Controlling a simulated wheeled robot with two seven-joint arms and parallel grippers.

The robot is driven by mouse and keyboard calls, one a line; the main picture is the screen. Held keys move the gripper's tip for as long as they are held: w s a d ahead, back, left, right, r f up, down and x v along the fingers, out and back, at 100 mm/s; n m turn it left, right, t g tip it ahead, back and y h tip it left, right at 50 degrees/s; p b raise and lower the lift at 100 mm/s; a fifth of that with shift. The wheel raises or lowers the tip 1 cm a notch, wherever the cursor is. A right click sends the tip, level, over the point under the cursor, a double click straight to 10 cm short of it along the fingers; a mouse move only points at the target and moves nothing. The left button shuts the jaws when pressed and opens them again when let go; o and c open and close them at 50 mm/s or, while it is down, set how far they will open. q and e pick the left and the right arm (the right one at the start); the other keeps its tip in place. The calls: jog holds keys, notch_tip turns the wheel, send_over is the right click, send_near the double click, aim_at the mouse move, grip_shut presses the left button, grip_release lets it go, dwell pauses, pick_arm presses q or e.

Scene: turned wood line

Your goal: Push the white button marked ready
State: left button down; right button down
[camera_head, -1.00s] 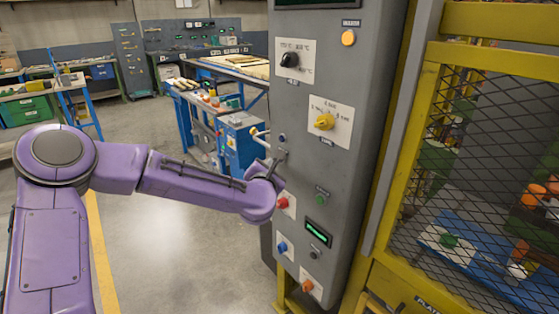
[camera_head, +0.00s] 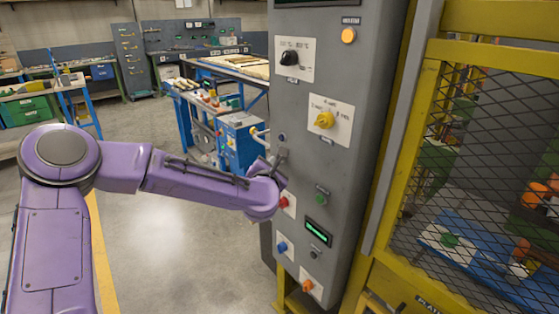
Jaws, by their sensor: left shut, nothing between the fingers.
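The grey control panel (camera_head: 345,170) stands upright in the middle of the view. I cannot make out a white button marked ready; the labels are too small to read. A small dark round control (camera_head: 282,137) sits on the panel's left side, just above my left gripper. My left gripper (camera_head: 282,156) is shut and empty, with its tips at the panel's left part. Whether they touch the panel I cannot tell. The gripper and wrist hide part of the panel behind them. My right gripper is out of view.
The panel also carries a black knob (camera_head: 290,58), a yellow knob (camera_head: 324,120), a green button (camera_head: 320,199), a red button (camera_head: 284,202), a blue button (camera_head: 282,247) and an orange one (camera_head: 307,285). A yellow mesh cage (camera_head: 480,150) stands right. Open floor lies left.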

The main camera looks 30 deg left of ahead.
pick_arm(q)
jog(key=shift+w+d, duration=0.15)
jog(key=shift+w, duration=0.15)
dwell(0.7)
jog(key=shift+s, duration=0.15)
jog(key=shift+s+a, duration=0.3)
jog(key=shift+s, duration=0.3)
jog(key=s, duration=0.1)
jog(key=s+a, duration=0.1)
jog(key=s, duration=0.1)
jog(key=s+a, duration=0.1)
jog(key=shift+s, duration=0.3)
dwell(0.7)
